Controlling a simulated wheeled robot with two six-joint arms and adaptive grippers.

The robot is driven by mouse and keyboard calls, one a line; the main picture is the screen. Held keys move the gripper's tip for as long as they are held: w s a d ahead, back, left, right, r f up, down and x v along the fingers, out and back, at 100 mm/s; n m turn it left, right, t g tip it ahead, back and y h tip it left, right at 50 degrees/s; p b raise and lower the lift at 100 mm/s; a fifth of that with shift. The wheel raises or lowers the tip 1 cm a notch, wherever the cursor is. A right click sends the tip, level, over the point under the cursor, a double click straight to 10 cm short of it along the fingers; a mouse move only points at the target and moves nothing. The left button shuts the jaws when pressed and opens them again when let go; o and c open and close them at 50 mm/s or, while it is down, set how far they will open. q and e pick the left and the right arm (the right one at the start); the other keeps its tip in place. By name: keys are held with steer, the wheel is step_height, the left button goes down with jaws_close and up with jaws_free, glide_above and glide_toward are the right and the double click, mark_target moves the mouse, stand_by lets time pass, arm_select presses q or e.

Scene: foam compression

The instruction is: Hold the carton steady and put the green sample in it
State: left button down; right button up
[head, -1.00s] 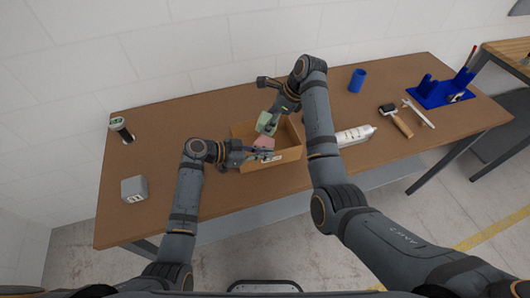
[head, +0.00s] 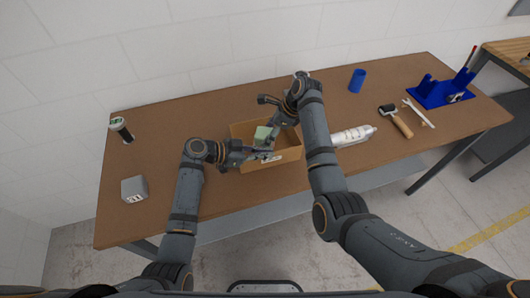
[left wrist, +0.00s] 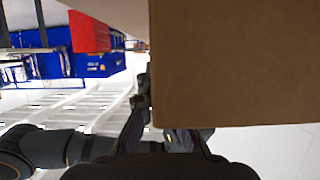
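The open brown carton (head: 285,161) stands near the middle of the table. My left gripper (head: 262,154) is at its near wall, with its fingers around the rim. In the left wrist view the carton wall (left wrist: 235,65) fills the right side, and my left fingers (left wrist: 160,120) are at its lower left corner, partly hidden. The green sample (head: 262,133) is a pale green block over the carton's opening, seemingly low inside it. My right gripper (head: 272,128) comes from the upper right and appears shut on the sample; its fingertips are hard to make out.
A white bottle (head: 352,136) lies right of the carton, close to my right arm. Farther right are a blue cup (head: 357,80), a roller (head: 397,120) and a blue rack (head: 440,95). A grey block (head: 134,189) and a small canister (head: 121,129) stand at left.

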steer(key=shift+o, duration=0.3)
steer(key=v, duration=1.2)
arm_select(q)
steer(key=c, duration=1.4)
jaws_free()
steer(key=shift+c, duration=0.2)
steer(key=v, duration=1.2)
